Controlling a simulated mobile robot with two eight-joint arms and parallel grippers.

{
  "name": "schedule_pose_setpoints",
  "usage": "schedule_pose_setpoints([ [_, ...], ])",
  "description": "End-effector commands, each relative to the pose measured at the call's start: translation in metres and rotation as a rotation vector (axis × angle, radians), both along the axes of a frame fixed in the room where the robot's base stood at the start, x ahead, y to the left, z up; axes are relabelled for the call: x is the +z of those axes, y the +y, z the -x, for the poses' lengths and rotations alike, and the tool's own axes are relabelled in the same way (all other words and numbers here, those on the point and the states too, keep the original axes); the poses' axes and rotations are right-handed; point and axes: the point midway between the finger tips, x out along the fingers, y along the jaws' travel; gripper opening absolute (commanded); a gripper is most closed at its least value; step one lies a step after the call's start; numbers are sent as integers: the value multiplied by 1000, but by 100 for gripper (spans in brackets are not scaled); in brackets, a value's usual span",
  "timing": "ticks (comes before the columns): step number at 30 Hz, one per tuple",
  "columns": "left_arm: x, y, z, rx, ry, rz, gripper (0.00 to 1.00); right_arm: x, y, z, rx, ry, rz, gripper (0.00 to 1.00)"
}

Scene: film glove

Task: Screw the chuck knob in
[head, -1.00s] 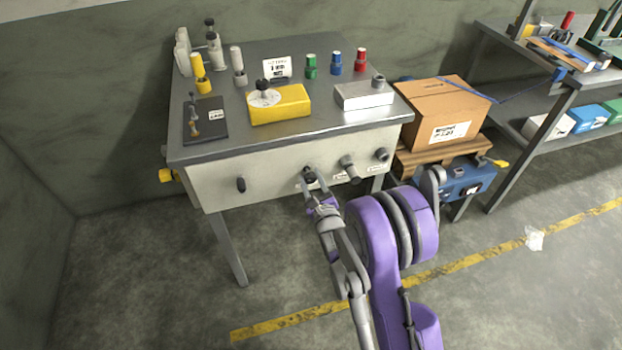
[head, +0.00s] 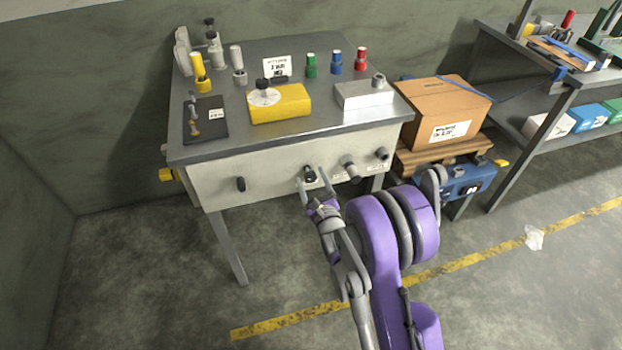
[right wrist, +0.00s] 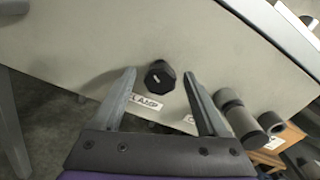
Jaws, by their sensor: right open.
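A row of knobs sits on the bench's pale front panel. My right gripper (head: 312,177) is open, its fingertips on either side of a black knob (head: 310,173). In the right wrist view this knob (right wrist: 160,77) shows between the spread fingers, apart from both. The label below it (right wrist: 147,102) appears to end in "AMP". A label beside the right finger is mostly hidden, so I cannot tell which knob is the chuck knob.
The bench top (head: 270,50) holds a yellow block (head: 285,104), a pale metal block (head: 362,95), a black plate (head: 208,130) and several small coloured bottles. A cardboard box (head: 440,110) stands right of the bench.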

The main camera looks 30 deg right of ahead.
Motion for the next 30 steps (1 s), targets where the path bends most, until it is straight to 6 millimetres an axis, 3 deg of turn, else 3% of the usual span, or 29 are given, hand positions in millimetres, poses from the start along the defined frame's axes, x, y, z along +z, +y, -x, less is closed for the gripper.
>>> schedule_pose_setpoints([
  [8,-4,0,0,0,1,0,50,0,13,53,0,1,0,76],
  [12,-18,0,-1,0,6,0,50,-3,19,79,-1,2,0,76],
  [19,-32,0,-1,0,11,0,50,-2,23,97,-1,2,1,76],
  [30,-32,0,-1,0,11,0,50,0,24,99,0,1,1,76],
])
